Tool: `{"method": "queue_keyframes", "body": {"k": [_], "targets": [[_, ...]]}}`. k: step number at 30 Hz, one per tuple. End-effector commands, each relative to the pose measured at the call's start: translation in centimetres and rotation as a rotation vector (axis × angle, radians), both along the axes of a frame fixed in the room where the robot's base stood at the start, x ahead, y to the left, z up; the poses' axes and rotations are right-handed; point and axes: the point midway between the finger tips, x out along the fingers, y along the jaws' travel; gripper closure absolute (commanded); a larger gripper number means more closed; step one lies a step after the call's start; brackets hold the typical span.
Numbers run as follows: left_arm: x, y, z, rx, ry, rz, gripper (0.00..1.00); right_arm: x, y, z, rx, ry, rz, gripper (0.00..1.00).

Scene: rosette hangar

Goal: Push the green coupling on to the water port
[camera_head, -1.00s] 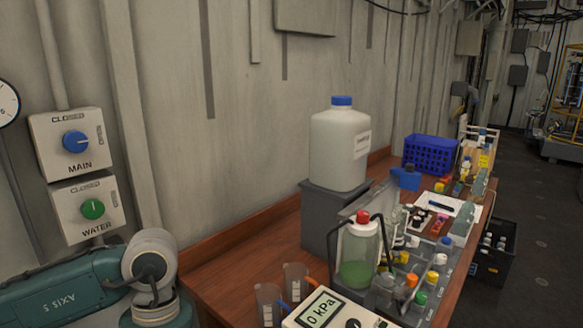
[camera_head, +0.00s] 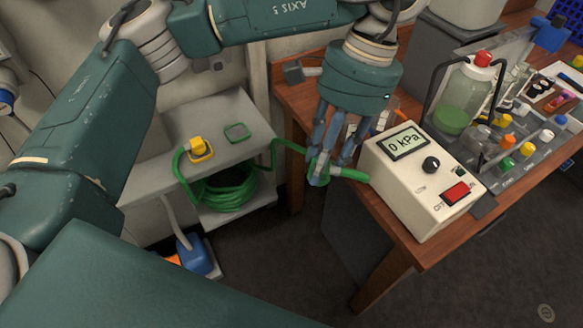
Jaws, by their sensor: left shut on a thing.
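My left gripper (camera_head: 322,172) points down at the bench's front left corner, with its fingers closed around a green coupling (camera_head: 318,166), which they partly hide. A green hose (camera_head: 286,147) runs to it from the shelf unit on the left. To the right of the fingers, a short green piece (camera_head: 348,174) reaches toward the lower left side of the white 0 kPa box (camera_head: 418,185). I cannot tell whether this piece is part of the coupling or the water port, nor whether the two touch. My right gripper is not in view.
The grey shelf unit (camera_head: 240,120) holds a yellow fitting (camera_head: 199,150), a green outline and coiled green hose (camera_head: 222,192). A blue item (camera_head: 196,256) sits low beside it. The wooden bench (camera_head: 440,240) carries a green-liquid bottle (camera_head: 462,98) and small capped bottles.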

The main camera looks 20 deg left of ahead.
Motion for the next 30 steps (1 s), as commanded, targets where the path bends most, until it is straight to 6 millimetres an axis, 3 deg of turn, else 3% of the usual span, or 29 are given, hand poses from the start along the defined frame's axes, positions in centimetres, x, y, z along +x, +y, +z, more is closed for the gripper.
{"method": "queue_keyframes", "body": {"k": [6, 17, 30], "targets": [[0.5, -1.7, 1.3, 0.001, 0.001, -0.091, 0.9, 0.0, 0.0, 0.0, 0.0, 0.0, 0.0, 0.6], [0.6, -1.8, 1.3, 0.0, 0.002, -0.101, 0.9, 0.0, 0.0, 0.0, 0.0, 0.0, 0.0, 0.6], [4.0, -5.3, -3.0, 0.001, 0.003, -0.439, 0.9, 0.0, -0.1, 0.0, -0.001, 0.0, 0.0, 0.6]]}}
